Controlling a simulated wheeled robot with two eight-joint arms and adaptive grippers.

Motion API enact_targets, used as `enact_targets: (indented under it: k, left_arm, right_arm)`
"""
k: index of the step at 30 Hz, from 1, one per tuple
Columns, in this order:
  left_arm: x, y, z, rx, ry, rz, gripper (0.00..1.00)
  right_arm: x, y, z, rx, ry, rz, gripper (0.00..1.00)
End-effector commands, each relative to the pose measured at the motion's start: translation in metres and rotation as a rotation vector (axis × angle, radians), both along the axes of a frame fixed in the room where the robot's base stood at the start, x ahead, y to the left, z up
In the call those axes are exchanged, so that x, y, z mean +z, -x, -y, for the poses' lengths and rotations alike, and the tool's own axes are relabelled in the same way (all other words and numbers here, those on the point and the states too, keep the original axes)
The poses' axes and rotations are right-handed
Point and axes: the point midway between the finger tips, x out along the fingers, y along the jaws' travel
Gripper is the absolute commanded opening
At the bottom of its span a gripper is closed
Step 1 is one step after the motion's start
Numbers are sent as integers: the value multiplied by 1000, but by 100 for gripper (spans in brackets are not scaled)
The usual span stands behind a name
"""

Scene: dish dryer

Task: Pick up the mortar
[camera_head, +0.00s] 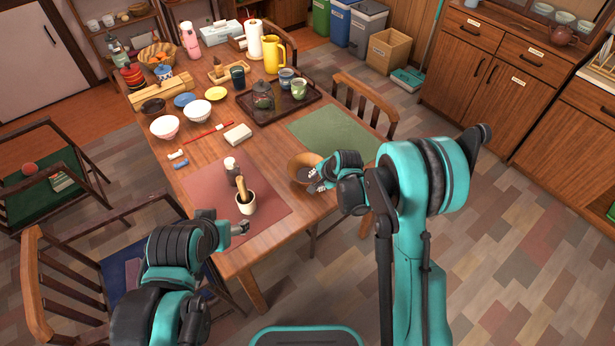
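A small white mortar (246,206) stands upright on the reddish placemat near the table's front edge, with a wooden pestle (241,187) sticking out of it. My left gripper (243,228) is just below the mortar in the picture, near the table edge, and looks apart from it. Its finger opening is too small to make out. My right gripper (316,181) is at the right side of a brown bowl (299,165), its fingertips overlapping the bowl's rim. I cannot tell whether it grips the bowl.
A small bottle (232,168) stands just behind the mortar. The reddish placemat (205,190) is otherwise mostly clear. A green placemat (335,137) lies bare. Bowls, a dark tray (309,104) and a yellow pitcher (272,54) fill the far part. Chairs surround the table.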

Motion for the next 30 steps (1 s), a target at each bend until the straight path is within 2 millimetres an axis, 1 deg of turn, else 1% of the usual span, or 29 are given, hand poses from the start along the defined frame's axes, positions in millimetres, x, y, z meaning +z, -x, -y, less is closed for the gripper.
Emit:
enact_targets:
  k: [1,7,8,9,11,24,30]
  left_arm:
    - [-3,0,0,0,0,0,64]
    - [-1,0,0,0,0,0,64]
    - [-1,0,0,0,0,0,64]
    - [-1,0,0,0,0,0,64]
    - [-1,0,0,0,0,0,64]
    - [-1,0,0,0,0,0,64]
    - [6,0,0,0,0,0,64]
  right_arm:
    - [-5,-2,-1,0,0,0,30]
    - [-4,-2,-1,0,0,0,30]
    - [-4,-2,-1,0,0,0,25]
    - [-4,-2,-1,0,0,0,15]
    - [-4,-2,-1,0,0,0,0]
    - [-2,-2,-1,0,1,0,0]
    - [10,-2,-1,0,1,0,0]
